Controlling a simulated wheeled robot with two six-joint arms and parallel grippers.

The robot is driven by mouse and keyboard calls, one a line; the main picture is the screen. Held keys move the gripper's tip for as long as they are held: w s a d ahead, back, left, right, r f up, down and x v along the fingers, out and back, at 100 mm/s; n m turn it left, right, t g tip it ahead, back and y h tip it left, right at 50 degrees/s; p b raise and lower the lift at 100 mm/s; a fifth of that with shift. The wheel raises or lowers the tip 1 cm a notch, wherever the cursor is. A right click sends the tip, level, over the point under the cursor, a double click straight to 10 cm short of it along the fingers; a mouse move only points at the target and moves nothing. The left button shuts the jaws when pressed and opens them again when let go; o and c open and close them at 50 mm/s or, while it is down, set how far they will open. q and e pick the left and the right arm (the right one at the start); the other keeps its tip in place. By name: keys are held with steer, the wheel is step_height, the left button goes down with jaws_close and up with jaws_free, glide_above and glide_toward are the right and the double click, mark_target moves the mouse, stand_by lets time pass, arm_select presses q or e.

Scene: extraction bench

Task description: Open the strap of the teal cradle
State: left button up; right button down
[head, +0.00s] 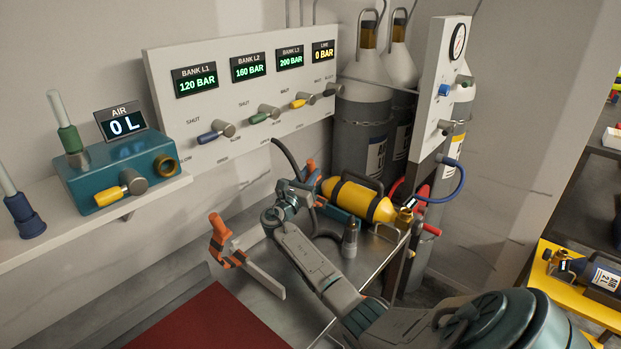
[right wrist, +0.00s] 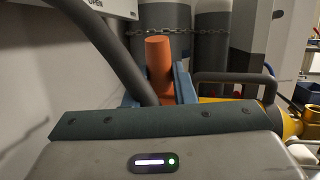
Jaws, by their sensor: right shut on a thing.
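The teal cradle (head: 337,214) sits on the metal bench, partly hidden by my right arm. A yellow cylinder (head: 358,200) with black bands lies in it. An orange strap lever (head: 311,167) stands at the cradle's left end. My right gripper (head: 306,184) is at that lever. In the right wrist view the orange lever (right wrist: 158,66) stands upright between the two blue finger pads, and the gripper is shut on it. The strap itself is mostly hidden, so I cannot tell how it lies. My left gripper is not in view.
An orange-handled clamp (head: 220,236) stands at the bench's left. A grey nozzle-like item (head: 349,240) stands in front of the cradle. A dark hose (right wrist: 108,48) passes close left of the lever. Gas cylinders (head: 363,115) and a valve panel (head: 250,90) stand behind.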

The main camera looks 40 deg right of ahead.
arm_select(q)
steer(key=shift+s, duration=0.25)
arm_select(e)
steer(key=shift+f, duration=0.2)
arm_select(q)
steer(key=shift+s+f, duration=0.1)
arm_select(e)
steer(key=c, duration=1.2)
jaws_free()
steer(key=shift+a+r, duration=0.1)
steer(key=shift+a, duration=0.05)
steer(key=shift+c, duration=0.2)
arm_select(q)
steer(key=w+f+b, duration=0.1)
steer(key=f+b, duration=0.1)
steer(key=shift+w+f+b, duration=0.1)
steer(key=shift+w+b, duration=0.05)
steer(key=shift+b, duration=0.15)
arm_select(e)
steer(key=v, duration=1)
steer(key=shift+a, duration=0.35)
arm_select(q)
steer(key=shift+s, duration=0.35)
arm_select(e)
steer(key=shift+s, duration=0.1)
